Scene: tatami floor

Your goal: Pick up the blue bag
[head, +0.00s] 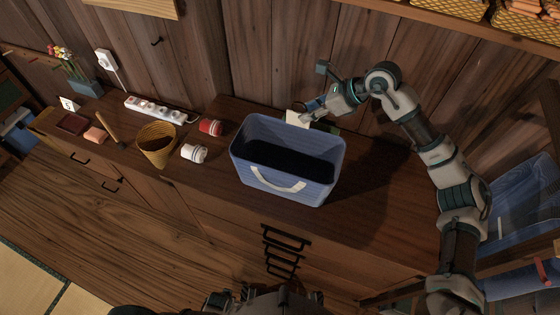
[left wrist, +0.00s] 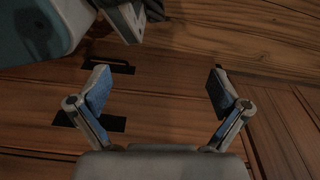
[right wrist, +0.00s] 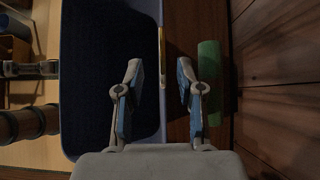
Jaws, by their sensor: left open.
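The blue bag (head: 245,165) stands upright and open on the wooden counter, with a dark inside and a pale handle (head: 280,184) on its near side. A second pale handle (head: 297,119) shows at its far rim. My right gripper (head: 308,117) is at that far rim, pointing down. In the right wrist view the bag (right wrist: 110,60) lies to the left, and the partly open fingers (right wrist: 160,90) sit on either side of its rim, with gaps showing. My left gripper (left wrist: 160,92) is open and empty in the left wrist view, facing a wooden front with black handles.
A red-and-white cup (head: 210,128), a white cup (head: 194,153) and a wicker basket (head: 157,146) stand left of the bag. A power strip (head: 160,109) lies behind them. A green thing (right wrist: 208,90) is beside my right fingers. The counter right of the bag is bare.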

